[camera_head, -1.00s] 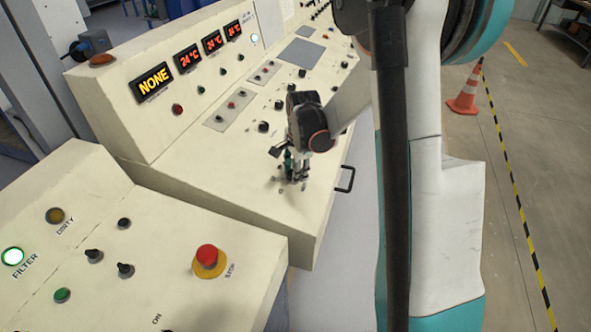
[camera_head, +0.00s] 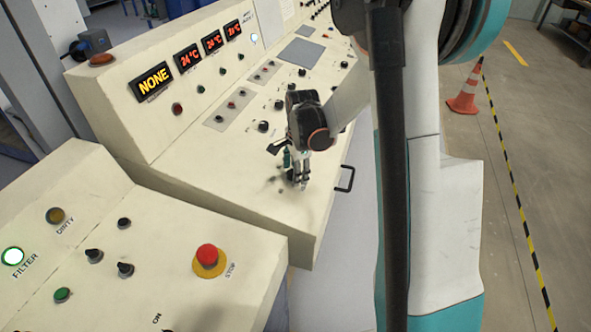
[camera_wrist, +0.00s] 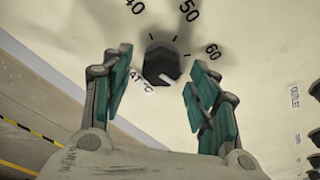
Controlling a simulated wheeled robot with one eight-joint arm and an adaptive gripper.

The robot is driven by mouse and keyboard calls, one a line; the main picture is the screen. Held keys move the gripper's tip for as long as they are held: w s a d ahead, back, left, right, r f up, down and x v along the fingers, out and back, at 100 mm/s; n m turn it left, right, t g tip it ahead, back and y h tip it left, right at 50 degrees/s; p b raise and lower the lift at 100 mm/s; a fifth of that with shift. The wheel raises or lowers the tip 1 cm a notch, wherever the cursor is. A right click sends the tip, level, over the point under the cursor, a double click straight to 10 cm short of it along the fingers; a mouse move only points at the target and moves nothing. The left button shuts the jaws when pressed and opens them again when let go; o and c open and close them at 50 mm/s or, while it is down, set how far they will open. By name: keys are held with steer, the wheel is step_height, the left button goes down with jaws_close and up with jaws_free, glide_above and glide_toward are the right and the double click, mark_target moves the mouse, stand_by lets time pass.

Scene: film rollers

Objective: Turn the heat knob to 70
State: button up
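The heat knob (camera_wrist: 161,66) is a dark, faceted knob on the cream panel in the wrist view. Printed marks 40, 50 and 60 curve around it, and a light pointer line shows on its lower right face. A partly hidden label ending in "AT °C" is beside it. My gripper (camera_wrist: 158,88) is open, with one green-padded finger on each side of the knob and visible space between. In the head view, my gripper (camera_head: 296,178) is low over the near part of the panel and hides the knob. No 70 mark is readable.
The cream console (camera_head: 215,175) carries other small knobs and buttons, with red temperature displays (camera_head: 190,58) on its upright back. A black handle (camera_head: 346,178) sticks out of its front edge. A red stop button (camera_head: 208,256) is on the nearer console.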

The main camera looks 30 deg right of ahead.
step_height(320, 180, up, 12)
steer(key=s, duration=0.1)
steer(key=shift+s, duration=0.4)
steer(key=shift+a, duration=0.1)
stand_by(0.5)
